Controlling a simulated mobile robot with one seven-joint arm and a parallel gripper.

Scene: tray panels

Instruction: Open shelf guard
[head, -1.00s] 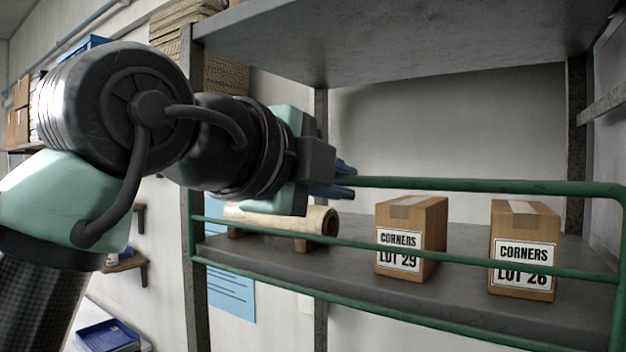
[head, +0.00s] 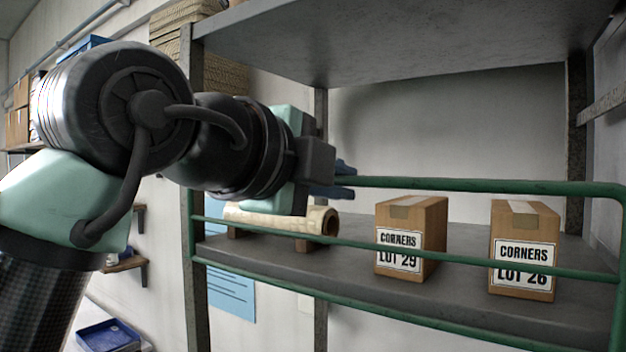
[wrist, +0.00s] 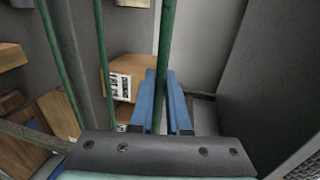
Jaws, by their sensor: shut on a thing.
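The shelf guard (head: 480,186) is a green tubular frame with several horizontal bars across the front of the grey shelf. It stands upright in front of the boxes. My gripper (head: 346,180) is at the left part of its top bar in the head view. In the wrist view, the two blue fingers of my gripper (wrist: 166,90) lie on either side of a green bar of the guard (wrist: 166,30) and are shut on it. The guard's left end is partly hidden behind my arm in the head view.
On the shelf behind the guard stand a cardboard box labelled LOT 29 (head: 425,222) and another labelled LOT 26 (head: 525,225). A beige roll (head: 285,220) lies on supports to their left. A grey upper shelf (head: 400,35) hangs above, with open space between.

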